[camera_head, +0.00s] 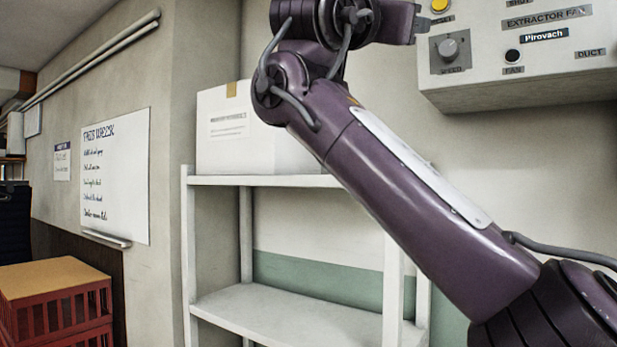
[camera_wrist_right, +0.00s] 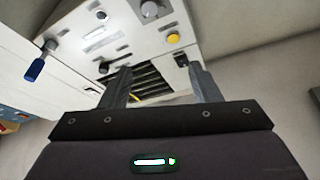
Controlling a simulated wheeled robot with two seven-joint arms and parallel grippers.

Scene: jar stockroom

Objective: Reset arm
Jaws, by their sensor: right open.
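My right arm crosses the head view from the lower right up to the top, where its wrist bends to the right towards the control box (camera_head: 510,65). The right gripper (camera_wrist_right: 160,82) shows in the right wrist view with its two fingers spread apart and nothing held between them. The control box also shows in the wrist view (camera_wrist_right: 125,42), beyond the fingers, with a dark slotted grille behind the gap. I cannot tell whether the fingers touch the box. My left gripper is in neither view.
The box carries a knob (camera_head: 450,48), a yellow button (camera_head: 439,5) and a blue-handled lever (camera_wrist_right: 36,69). A white shelf (camera_head: 270,308) stands behind my arm, with a carton (camera_head: 225,150) on top. A whiteboard (camera_head: 115,190) and red crates (camera_head: 55,310) are at left.

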